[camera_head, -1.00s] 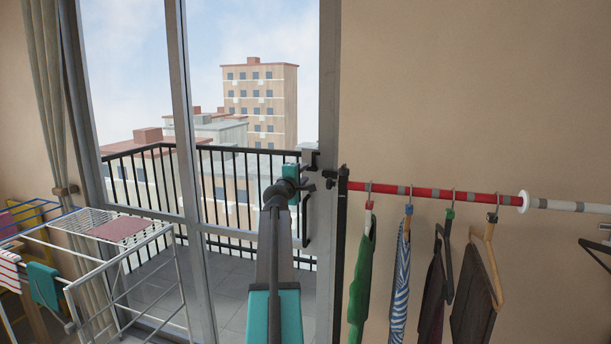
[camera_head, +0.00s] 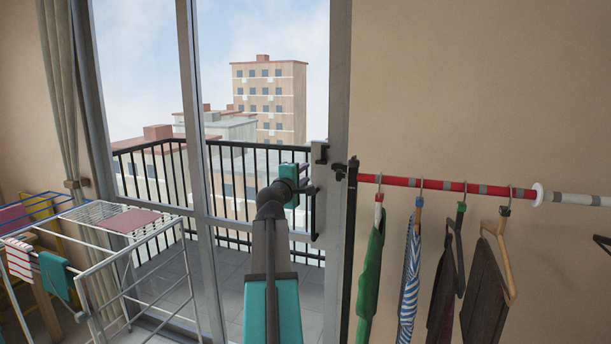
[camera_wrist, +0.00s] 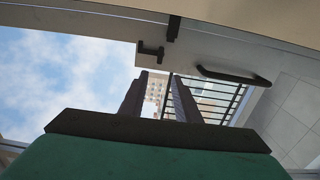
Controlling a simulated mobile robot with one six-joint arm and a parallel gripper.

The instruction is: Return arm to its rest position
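My arm (camera_head: 272,270) reaches forward from the bottom centre of the head view, toward the glass balcony door. Its dark wrist joint and teal end sit in front of the door frame. My gripper (camera_wrist: 160,75) shows in the wrist view as two dark fingers with a gap between them, through which the building outside is visible. The gripper is open and nothing is held. In the head view the fingers are small and hard to make out against the door frame.
A white drying rack (camera_head: 125,262) with a few cloths stands at left. A red rail (camera_head: 437,184) with several hung garments runs along the right wall. The door frame (camera_head: 338,100) and its handle (camera_wrist: 235,76) are close to my gripper.

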